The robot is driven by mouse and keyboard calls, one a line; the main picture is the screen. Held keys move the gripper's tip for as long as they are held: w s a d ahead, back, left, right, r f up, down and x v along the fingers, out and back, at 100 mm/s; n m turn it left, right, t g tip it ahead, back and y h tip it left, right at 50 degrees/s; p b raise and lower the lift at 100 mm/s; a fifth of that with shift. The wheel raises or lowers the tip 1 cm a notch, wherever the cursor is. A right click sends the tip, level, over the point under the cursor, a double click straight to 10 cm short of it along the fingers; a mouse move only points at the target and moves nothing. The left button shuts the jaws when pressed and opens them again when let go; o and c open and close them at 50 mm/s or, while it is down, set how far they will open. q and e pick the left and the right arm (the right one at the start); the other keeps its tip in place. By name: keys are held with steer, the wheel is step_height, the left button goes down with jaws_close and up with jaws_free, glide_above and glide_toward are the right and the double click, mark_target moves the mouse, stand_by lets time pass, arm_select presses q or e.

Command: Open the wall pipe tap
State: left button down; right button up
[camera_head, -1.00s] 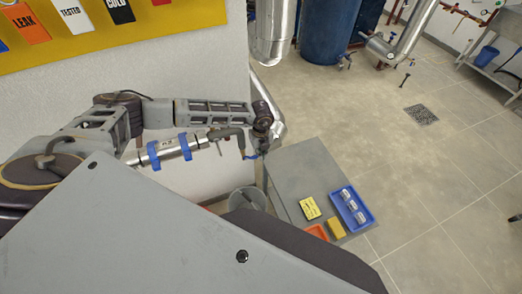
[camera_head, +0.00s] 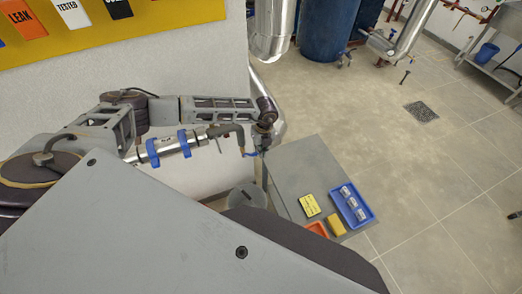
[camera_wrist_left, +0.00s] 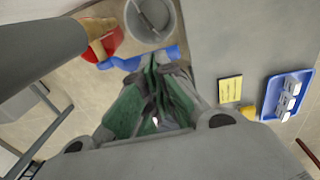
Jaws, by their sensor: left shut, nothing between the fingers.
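The wall pipe (camera_head: 165,147), silver with blue bands, runs along the wall in the head view. A grey bent piece (camera_head: 228,129) is at its right end, with a small blue part (camera_head: 248,154) below, likely the tap's handle. My left gripper (camera_head: 262,142) is beside this blue part, small and partly hidden by its wrist. In the left wrist view the gripper (camera_wrist_left: 158,62) is shut and empty, its green-padded fingers together. A blue piece (camera_wrist_left: 128,63) shows just beyond the fingertips; I cannot tell if they touch. My right gripper is not in view.
A grey bucket (camera_head: 246,196) stands on the floor below. A grey table (camera_head: 290,170) to its right holds a blue tray (camera_head: 351,207), a yellow note (camera_head: 309,205) and a yellow block (camera_head: 337,226). A red object (camera_wrist_left: 108,44) lies near the bucket. The floor at right is mostly clear.

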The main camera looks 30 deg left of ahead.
arm_select(q)
steer(key=shift+d+f, duration=0.1)
steer(key=shift+f, duration=0.2)
step_height(320, 180, down, 9)
steer(key=s+a+g+y+b, duration=0.2)
steer(key=b, duration=0.3)
steer(key=shift+g, duration=0.4)
stand_by(1.2)
steer(key=shift+f, duration=0.2)
stand_by(0.6)
